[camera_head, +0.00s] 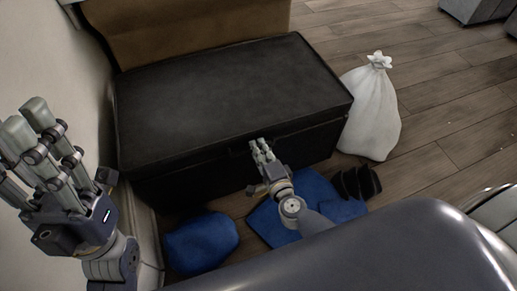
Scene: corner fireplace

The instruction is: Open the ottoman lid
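The black ottoman (220,95) is a long dark box against the wall, and its lid lies flat and closed. A small dark handle or lip shows at the middle of its front edge. My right gripper (262,152) is at that front edge with its fingers extended and the tips at or just before the lip. I cannot tell if they touch it. Nothing shows in its grasp. My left gripper (40,140) is raised at the left, close to the camera, open and empty with its fingers pointing up, apart from the ottoman.
A tied white bag (372,110) stands at the ottoman's right end. Blue items (202,243) and a dark object (358,184) lie on the floor in front. A brown panel (185,28) stands behind the ottoman. The wooden floor (440,90) is mostly free to the right.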

